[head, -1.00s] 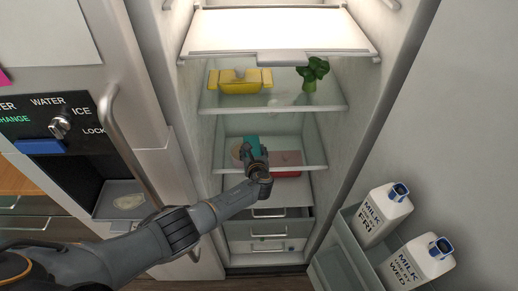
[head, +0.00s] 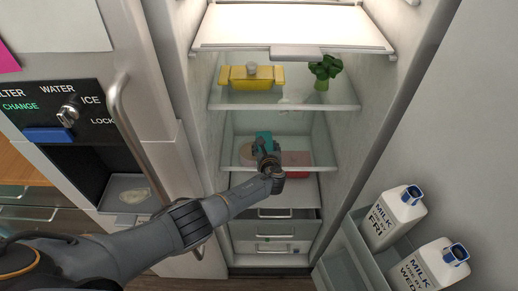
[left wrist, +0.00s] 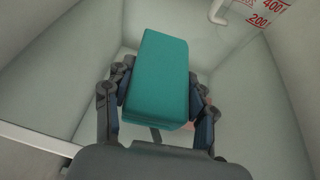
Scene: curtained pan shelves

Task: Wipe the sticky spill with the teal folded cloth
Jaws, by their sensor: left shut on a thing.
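My left gripper (head: 266,160) reaches into the open fridge at the lower glass shelf. It is shut on the teal folded cloth (head: 264,137), which shows between the fingers in the left wrist view (left wrist: 157,78). A pale tan round patch (head: 246,153) shows on or through the shelf, just left of the gripper. A cream, irregular patch (head: 134,195) lies in the dispenser tray at left. I cannot tell for certain which patch is the sticky spill. Whether the cloth touches the shelf is unclear. My right gripper is not in view.
A pinkish-red item (head: 296,160) shows at the lower shelf (head: 325,168), right of the gripper. A yellow dish (head: 252,78) and a green leafy vegetable (head: 324,70) stand on the shelf above. Milk cartons (head: 398,215) fill the door bin. A long handle (head: 135,150) stands left.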

